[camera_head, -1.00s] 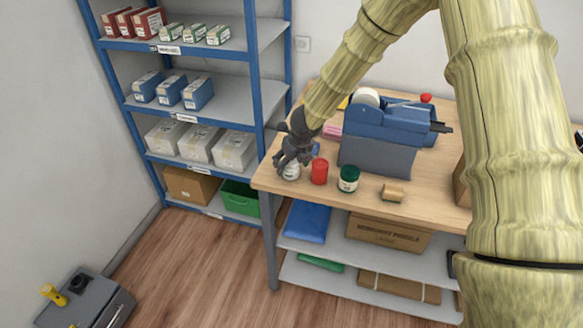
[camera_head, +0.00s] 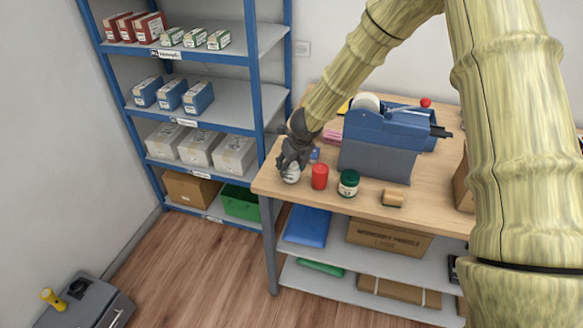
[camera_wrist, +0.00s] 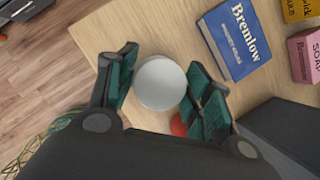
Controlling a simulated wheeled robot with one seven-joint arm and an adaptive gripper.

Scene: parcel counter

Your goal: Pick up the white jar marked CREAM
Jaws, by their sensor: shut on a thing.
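The white jar (camera_head: 291,174) stands on the left end of the wooden counter. Its round white lid (camera_wrist: 160,83) shows between my fingers in the wrist view; I cannot read its marking. My gripper (camera_head: 291,169) is shut on the white jar from above, with one finger pad on each side. I cannot tell whether the jar is off the counter.
A blue dispenser (camera_head: 378,150) stands behind. The counter's edge is close.

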